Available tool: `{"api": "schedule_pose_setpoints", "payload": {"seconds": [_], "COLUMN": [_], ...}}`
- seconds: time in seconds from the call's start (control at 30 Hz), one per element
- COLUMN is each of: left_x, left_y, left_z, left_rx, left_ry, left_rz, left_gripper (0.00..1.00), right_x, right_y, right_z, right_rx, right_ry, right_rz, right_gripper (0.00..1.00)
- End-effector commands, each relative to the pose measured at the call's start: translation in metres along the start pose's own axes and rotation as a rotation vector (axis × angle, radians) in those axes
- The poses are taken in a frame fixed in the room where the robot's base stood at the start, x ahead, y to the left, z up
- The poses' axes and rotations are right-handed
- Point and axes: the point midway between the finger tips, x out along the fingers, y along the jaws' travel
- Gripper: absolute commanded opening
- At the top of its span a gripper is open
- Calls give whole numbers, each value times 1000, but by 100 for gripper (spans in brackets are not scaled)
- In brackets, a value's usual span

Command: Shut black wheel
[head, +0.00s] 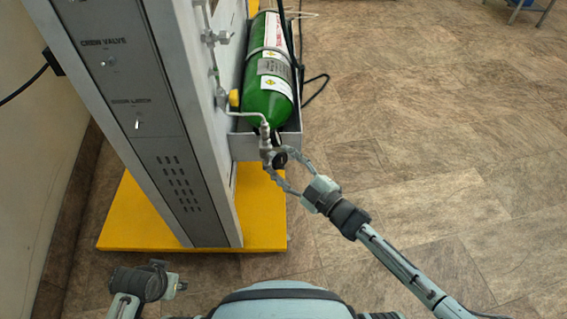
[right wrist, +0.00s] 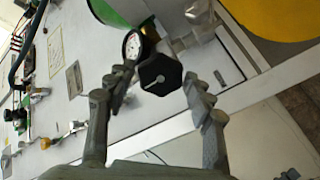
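The black wheel (right wrist: 160,75) is a dark knob with several lobes and a light centre, on the valve below the green cylinder (head: 268,85). It also shows small and partly covered in the head view (head: 280,160). My right gripper (head: 274,161) is open, its fingers reaching to the valve. In the right wrist view the wheel lies between the two fingertips of the right gripper (right wrist: 162,77), with a visible gap to the right finger. Contact on the left side is unclear. Part of my left arm shows low at the left; its gripper (head: 176,284) is not clear.
A round gauge (right wrist: 132,45) sits right beside the wheel and the left finger. The grey panel cabinet (head: 150,130) stands on a yellow base (head: 262,225) to the left. A yellow knob (head: 234,98) and thin pipes are beside the cylinder.

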Motion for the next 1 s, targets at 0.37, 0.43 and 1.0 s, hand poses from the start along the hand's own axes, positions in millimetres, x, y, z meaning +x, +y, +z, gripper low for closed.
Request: {"api": "schedule_pose_setpoints", "payload": {"seconds": [0.37,0.43,1.0], "left_x": [-1,-1,0], "left_y": [-1,-1,0], "left_z": [-1,0,0], "left_rx": [0,0,0], "left_ry": [2,2,0], "left_rz": [-1,-1,-1], "left_gripper": [41,41,41], "right_x": [-1,-6,-109], "right_y": [0,-1,-1], "right_z": [0,0,0], "right_rx": [-2,-2,-1], "right_ry": [0,-1,-2], "right_rz": [0,-1,-1], "right_gripper": [64,64,64]}}
